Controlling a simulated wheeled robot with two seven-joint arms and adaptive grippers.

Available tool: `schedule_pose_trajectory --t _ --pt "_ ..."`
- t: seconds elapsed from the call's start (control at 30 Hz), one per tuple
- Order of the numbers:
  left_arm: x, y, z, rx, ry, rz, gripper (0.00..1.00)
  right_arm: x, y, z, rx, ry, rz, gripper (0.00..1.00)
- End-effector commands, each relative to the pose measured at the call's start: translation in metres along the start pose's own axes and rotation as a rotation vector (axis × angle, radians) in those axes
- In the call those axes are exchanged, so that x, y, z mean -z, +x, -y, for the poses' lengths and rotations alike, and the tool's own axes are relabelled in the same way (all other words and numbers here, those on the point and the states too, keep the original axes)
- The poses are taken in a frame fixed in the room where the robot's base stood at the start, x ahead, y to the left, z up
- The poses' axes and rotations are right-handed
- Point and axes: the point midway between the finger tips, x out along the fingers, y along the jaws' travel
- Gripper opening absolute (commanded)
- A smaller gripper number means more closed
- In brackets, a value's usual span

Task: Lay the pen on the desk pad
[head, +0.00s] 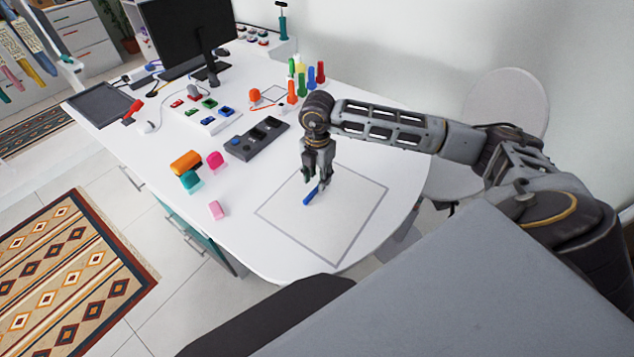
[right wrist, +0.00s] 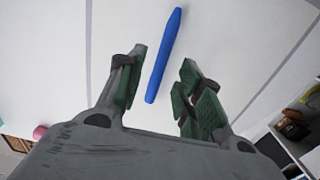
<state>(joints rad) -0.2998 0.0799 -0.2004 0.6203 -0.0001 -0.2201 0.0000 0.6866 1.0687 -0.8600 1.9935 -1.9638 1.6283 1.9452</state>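The blue pen (head: 311,197) is inside the grey-outlined square that looks like the desk pad (head: 338,222), near its upper left part. It appears to lie on the surface. My right gripper (head: 318,183) points down just over the pen. In the right wrist view, the pen (right wrist: 164,55) shows between and beyond the fingertips of my right gripper (right wrist: 162,68). The fingers are apart, with a gap on each side of the pen. In the head view the fingers partly hide the pen's upper end. My left gripper is not in view.
A grey control box (head: 257,139) stands up-left of the pad. Pink, teal and orange blocks (head: 186,162) lie farther left. Several coloured upright pieces (head: 301,79) stand behind. The desk's rounded front edge (head: 290,279) is close to the pad. The pad's lower part is clear.

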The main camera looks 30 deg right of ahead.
Motion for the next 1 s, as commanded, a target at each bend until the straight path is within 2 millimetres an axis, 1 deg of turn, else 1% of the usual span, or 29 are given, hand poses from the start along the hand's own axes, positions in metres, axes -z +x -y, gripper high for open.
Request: schedule_pose_trajectory --t 0.03,0.2,0.4,0.5,0.7,1.0 --pt "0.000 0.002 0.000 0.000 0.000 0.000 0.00 0.000 -0.008 -0.001 -0.004 0.000 0.001 0.36" --pt "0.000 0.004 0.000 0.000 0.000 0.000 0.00 0.000 -0.034 -0.001 -0.005 0.000 0.002 0.36" --pt "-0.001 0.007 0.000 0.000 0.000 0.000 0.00 0.000 -0.063 -0.001 -0.004 -0.001 0.001 0.36" --pt "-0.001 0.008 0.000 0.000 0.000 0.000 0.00 0.000 -0.074 -0.001 -0.002 -0.001 0.001 0.36" --pt "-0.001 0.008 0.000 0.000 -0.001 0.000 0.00 0.000 -0.087 0.000 -0.001 0.000 0.000 0.36" --pt "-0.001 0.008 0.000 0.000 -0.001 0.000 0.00 0.000 -0.090 0.000 -0.001 0.000 0.000 0.36"
